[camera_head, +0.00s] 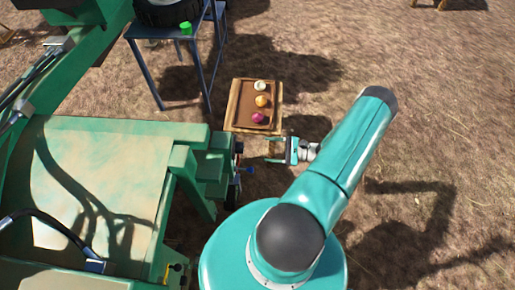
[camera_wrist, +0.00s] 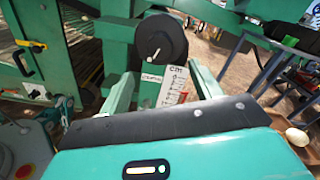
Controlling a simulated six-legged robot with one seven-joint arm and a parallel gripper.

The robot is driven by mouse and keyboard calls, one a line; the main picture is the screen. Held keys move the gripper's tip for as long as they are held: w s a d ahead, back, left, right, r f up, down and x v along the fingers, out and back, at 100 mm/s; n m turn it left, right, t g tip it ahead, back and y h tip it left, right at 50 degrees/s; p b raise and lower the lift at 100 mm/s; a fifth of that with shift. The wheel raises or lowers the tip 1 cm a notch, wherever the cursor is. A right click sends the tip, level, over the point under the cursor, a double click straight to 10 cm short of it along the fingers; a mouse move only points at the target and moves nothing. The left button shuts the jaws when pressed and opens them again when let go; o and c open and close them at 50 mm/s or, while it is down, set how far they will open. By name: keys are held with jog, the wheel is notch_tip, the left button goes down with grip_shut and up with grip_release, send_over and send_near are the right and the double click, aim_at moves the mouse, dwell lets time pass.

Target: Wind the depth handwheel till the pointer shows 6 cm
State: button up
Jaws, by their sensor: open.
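The depth handwheel (camera_wrist: 160,38) is a dark round wheel on the green machine, seen almost face-on in the wrist view, with a pale slanted mark or handle on its face. Below it is a white scale plate (camera_wrist: 176,84) marked "cm" with red on it; the pointer reading is too small to tell. My gripper (camera_wrist: 162,76) has its two green fingers apart, one each side of the plate in the picture, short of the wheel. In the head view my gripper (camera_head: 270,150) is open and empty, just right of the machine's side.
The green machine (camera_head: 110,150) fills the left. A wooden tray (camera_head: 232,105) with white, orange and purple onions lies beyond my gripper. A blue stand (camera_head: 150,70) carries a dark wheel. Bare ground lies right.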

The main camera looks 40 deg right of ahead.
aim_at(242, 148)
jog(key=shift+v, duration=0.8)
jog(key=w+a+m, duration=0.2)
jog(key=w+a, duration=0.1)
jog(key=w+a+m, duration=0.2)
jog(key=w+a, duration=0.1)
jog(key=w+a+m, duration=0.2)
jog(key=w+a, duration=0.1)
jog(key=w, duration=0.1)
jog(key=shift+c, duration=0.4)
jog(key=c, duration=0.9)
